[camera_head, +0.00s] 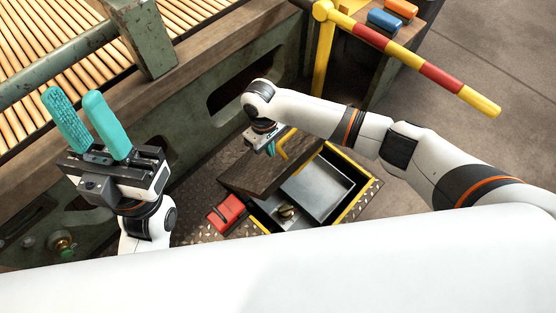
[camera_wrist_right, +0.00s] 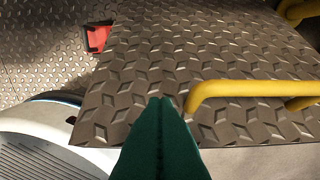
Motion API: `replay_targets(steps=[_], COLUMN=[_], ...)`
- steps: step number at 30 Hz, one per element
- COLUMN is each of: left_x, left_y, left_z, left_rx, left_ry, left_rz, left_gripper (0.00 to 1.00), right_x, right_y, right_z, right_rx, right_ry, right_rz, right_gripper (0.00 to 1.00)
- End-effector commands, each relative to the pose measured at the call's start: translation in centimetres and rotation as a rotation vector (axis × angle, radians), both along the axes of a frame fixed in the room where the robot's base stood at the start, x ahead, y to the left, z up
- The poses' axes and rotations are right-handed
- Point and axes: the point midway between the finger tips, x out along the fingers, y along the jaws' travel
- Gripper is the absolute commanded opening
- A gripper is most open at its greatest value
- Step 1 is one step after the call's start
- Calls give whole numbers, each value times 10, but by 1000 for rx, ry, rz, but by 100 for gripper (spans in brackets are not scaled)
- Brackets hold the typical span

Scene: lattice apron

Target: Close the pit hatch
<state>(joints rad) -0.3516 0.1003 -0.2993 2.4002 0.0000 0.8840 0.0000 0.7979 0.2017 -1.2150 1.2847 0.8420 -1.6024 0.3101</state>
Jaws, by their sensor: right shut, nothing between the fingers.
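The pit hatch lid (camera_head: 264,172) stands tilted over the far left part of the open pit, whose inside (camera_head: 318,187) shows a metal-lined box. Its patterned plate (camera_wrist_right: 215,65) fills much of the right wrist view. A yellow bar handle (camera_head: 288,146) is on the lid; it also shows in the right wrist view (camera_wrist_right: 240,88). My right gripper (camera_head: 270,150) is at the lid beside this handle. Its teal fingers (camera_wrist_right: 160,102) are shut and empty, with the handle to their right; contact with the plate is unclear. My left gripper (camera_head: 73,95) is open and empty, raised at the left.
A red block (camera_head: 226,213) lies on the floor plate left of the pit; it also shows in the wrist view (camera_wrist_right: 98,37). A yellow-and-red barrier bar (camera_head: 410,60) stands behind. A green machine with a roller bed (camera_head: 60,75) runs along the left and back.

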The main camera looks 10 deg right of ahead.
Motion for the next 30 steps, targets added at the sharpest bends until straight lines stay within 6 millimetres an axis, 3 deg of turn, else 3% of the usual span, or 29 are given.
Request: replay_targets(steps=[1,7,30], left_x=[-3,-3,-3], left_y=[1,1,0], left_z=[-5,-14,-7], left_rx=[-7,-6,-5], left_ry=[-21,-19,-15], left_rz=[-2,-1,-1], left_gripper=[34,34,34], right_x=[-4,-20,-33], right_y=[-4,-16,-26], right_z=[-10,-23,-30], right_rx=[-2,1,14], right_ry=[1,-1,-16], right_rz=[0,0,-1], right_gripper=[0,0,0])
